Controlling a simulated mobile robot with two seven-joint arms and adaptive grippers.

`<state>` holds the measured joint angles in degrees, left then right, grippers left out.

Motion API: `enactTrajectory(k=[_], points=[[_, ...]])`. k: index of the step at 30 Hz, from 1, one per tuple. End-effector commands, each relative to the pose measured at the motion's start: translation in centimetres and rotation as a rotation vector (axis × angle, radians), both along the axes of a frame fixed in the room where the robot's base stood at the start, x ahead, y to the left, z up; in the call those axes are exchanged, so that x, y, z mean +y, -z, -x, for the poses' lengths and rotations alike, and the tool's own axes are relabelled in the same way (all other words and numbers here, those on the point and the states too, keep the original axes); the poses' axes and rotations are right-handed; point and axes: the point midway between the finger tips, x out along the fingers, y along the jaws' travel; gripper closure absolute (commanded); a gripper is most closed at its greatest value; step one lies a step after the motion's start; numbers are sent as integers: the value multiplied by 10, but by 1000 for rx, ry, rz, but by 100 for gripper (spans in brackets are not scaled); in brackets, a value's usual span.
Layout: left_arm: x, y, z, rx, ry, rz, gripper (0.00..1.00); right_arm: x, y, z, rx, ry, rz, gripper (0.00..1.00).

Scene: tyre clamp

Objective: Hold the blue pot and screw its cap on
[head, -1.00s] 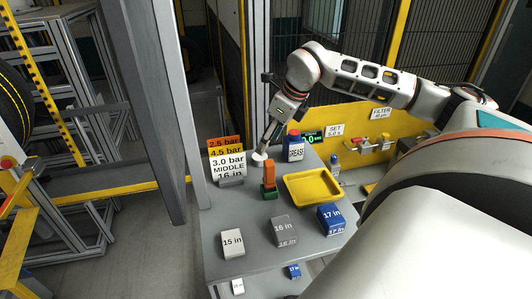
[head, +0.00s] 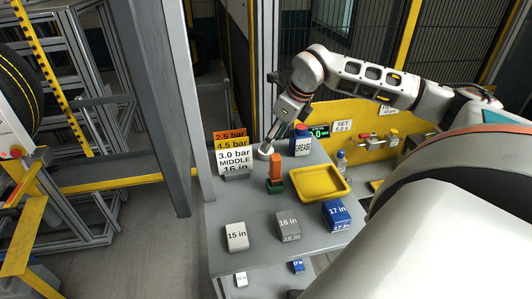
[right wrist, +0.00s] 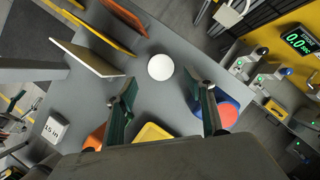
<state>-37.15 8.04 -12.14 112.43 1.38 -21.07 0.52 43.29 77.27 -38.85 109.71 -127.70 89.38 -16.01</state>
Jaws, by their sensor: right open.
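The blue pot (head: 302,147), labelled GREASE, stands upright at the back of the grey table. In the right wrist view the pot (right wrist: 247,121) shows a red round top (right wrist: 228,115) beside the right finger. A white round piece (head: 265,151) lies on the table left of the pot; it also shows in the right wrist view (right wrist: 160,67). I cannot tell whether the white piece or the red top is the cap. My right gripper (head: 267,145) is open and empty, pointing down at the white piece, which appears between its fingertips (right wrist: 162,84). My left gripper is out of view.
Pressure cards (head: 234,158) stand left of the gripper. An orange block on a green one (head: 275,168) and a yellow tray (head: 319,196) are in front. Labelled size blocks (head: 288,222) line the near edge. A yellow panel (head: 364,155) borders the right.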

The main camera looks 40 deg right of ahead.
Motion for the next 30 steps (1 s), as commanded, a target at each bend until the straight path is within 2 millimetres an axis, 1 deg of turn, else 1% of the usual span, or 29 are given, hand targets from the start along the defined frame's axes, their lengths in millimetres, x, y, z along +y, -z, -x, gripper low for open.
enactTrajectory(k=[4, 7, 11, 15, 18, 28, 29, 30], points=[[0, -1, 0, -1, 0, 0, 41, 0, 0, 0, 0, 0, 0, 46], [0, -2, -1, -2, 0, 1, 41, 1, 5, -3, 2, -1, -1, 46], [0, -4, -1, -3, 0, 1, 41, 2, 19, -10, 2, -1, -2, 46], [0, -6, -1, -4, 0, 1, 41, 5, 38, -19, 2, -2, -3, 46], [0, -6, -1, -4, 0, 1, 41, 5, 46, -22, 1, 0, -1, 46], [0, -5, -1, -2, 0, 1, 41, 4, 47, -22, 0, 0, 0, 46], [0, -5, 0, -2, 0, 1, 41, 4, 47, -22, 0, 0, 0, 54], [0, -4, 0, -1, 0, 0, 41, 4, 47, -22, 0, 0, 0, 65]])
